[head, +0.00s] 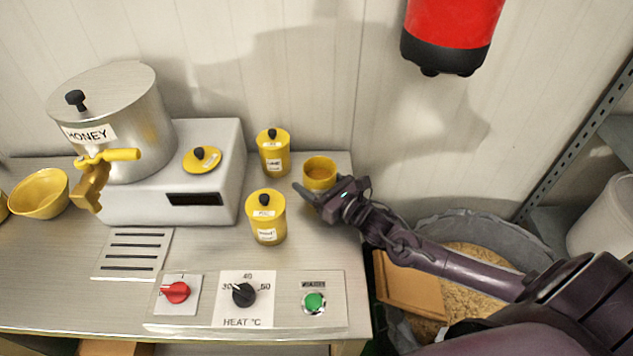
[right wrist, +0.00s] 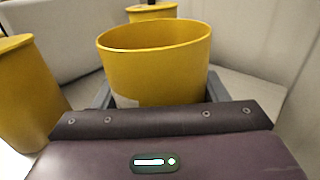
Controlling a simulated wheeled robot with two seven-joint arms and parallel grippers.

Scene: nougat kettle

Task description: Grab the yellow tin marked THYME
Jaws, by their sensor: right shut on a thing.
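An open, lidless yellow tin (head: 319,168) stands at the right end of the counter, with brownish contents inside. My right gripper (head: 322,192) is shut on it from the front right. In the right wrist view the tin (right wrist: 155,65) sits upright between the fingers; only an edge of a pale label shows, and I cannot read it. Two lidded yellow tins stand to its left, a back one (head: 275,160) and a front one (head: 266,228); their small labels are hard to read. A loose yellow lid with a black knob (head: 207,163) lies on the grey kettle base. My left gripper is out of view.
A steel HONEY kettle (head: 130,110) with a yellow tap stands on the base at left, near a yellow bowl (head: 42,197). Control knobs (head: 243,294) line the counter front. A red extinguisher (head: 450,30) hangs above right. A round bin (head: 475,225) stands beyond the counter's right edge.

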